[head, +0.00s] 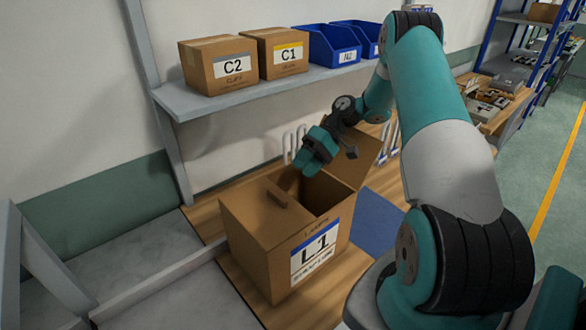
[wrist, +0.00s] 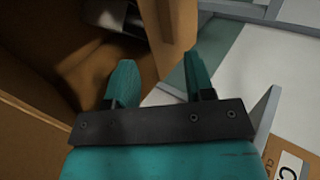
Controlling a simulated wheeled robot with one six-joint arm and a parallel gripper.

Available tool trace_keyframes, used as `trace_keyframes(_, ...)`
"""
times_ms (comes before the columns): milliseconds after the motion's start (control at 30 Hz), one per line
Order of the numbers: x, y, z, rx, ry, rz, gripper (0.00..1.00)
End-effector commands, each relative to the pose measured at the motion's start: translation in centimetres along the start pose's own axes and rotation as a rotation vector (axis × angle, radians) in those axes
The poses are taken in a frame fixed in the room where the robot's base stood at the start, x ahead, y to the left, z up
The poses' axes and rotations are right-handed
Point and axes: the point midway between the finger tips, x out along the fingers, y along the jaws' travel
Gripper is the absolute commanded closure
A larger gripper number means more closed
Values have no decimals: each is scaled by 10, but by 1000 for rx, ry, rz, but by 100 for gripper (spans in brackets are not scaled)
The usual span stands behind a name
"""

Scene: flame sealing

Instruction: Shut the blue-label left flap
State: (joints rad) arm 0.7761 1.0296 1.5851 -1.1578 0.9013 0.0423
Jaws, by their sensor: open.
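The cardboard box (head: 262,250) marked L1, with a blue-striped label (head: 318,250), stands on the wooden bench. Its left flap (head: 250,205) appears to lie nearly flat over the left part of the top, with a small raised tab-like piece on it. The right flap (head: 350,155) stands open and leans outward at the back right. The middle of the opening is dark and uncovered. My gripper (wrist: 160,78) is open above the back of the box; it also shows in the head view (head: 308,168). In the wrist view a brown cardboard panel (wrist: 168,25) runs beyond the fingers; contact cannot be told.
A shelf (head: 200,103) behind holds boxes C2 (head: 218,65) and C1 (head: 283,53) and two blue bins (head: 328,45). White bent rails stand behind the box. A blue mat (head: 375,222) lies right of it. Grey counter surface is clear at the left.

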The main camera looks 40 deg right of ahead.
Motion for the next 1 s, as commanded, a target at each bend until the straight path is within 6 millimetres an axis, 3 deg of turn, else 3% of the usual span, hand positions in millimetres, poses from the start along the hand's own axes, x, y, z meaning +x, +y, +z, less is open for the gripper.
trace_keyframes(100, -18, -4, 0, -2, 2, 0, 51)
trace_keyframes(300, -27, -2, 0, -4, 2, -1, 51)
trace_keyframes(900, -26, -2, -1, -6, 1, 0, 51)
trace_keyframes(1000, -20, -10, -5, -17, -10, 15, 51)
